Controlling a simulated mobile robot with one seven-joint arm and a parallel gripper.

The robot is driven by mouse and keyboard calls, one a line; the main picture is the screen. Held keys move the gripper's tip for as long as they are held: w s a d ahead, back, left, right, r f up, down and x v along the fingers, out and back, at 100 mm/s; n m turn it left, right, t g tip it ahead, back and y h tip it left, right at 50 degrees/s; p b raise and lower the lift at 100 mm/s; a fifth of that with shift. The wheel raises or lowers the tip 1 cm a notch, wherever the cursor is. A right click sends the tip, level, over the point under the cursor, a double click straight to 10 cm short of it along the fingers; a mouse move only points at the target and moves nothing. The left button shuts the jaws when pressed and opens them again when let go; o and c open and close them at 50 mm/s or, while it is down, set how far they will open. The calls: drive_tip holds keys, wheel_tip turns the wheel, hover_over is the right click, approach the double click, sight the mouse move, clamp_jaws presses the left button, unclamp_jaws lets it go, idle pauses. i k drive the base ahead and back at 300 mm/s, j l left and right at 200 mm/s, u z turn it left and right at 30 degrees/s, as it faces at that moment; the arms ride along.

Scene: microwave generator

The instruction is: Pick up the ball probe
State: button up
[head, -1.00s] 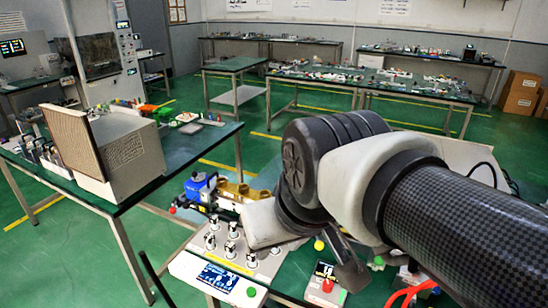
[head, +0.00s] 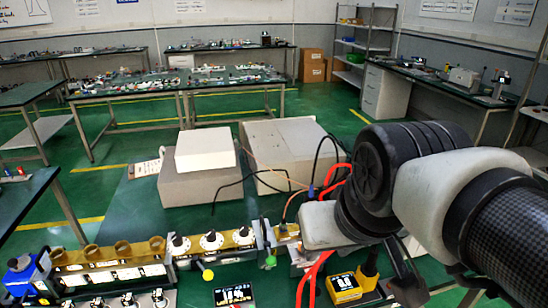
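On the bench in front of me, a small yellow ball (head: 208,274) sits at the end of a thin rod, in front of the row of dials. A small green ball (head: 270,261) sits on a dark rod to its right. I cannot tell which of the two is the ball probe. My arm enters from the right and bends down over the bench. A dark part at its lower end, likely my gripper (head: 408,288), shows to the right of both balls, apart from them. Its fingers are not clear, so its opening and any contents cannot be told.
A waveguide assembly with dials (head: 212,241) and a blue-ended unit (head: 25,275) line the bench. Grey boxes (head: 285,150) stand behind, with loose cables. Red cables (head: 312,280) and a yellow meter (head: 344,287) lie near my arm.

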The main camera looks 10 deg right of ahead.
sight(368, 269)
drive_tip(key=z, duration=0.9)
drive_tip(key=i+l+u, duration=0.1)
drive_tip(key=l, duration=0.35)
drive_tip(key=i+l+u, duration=0.1)
drive_tip(key=l, duration=0.35)
drive_tip(key=i+l+u, duration=0.15)
drive_tip(key=l, duration=0.35)
drive_tip(key=u, duration=1.75)
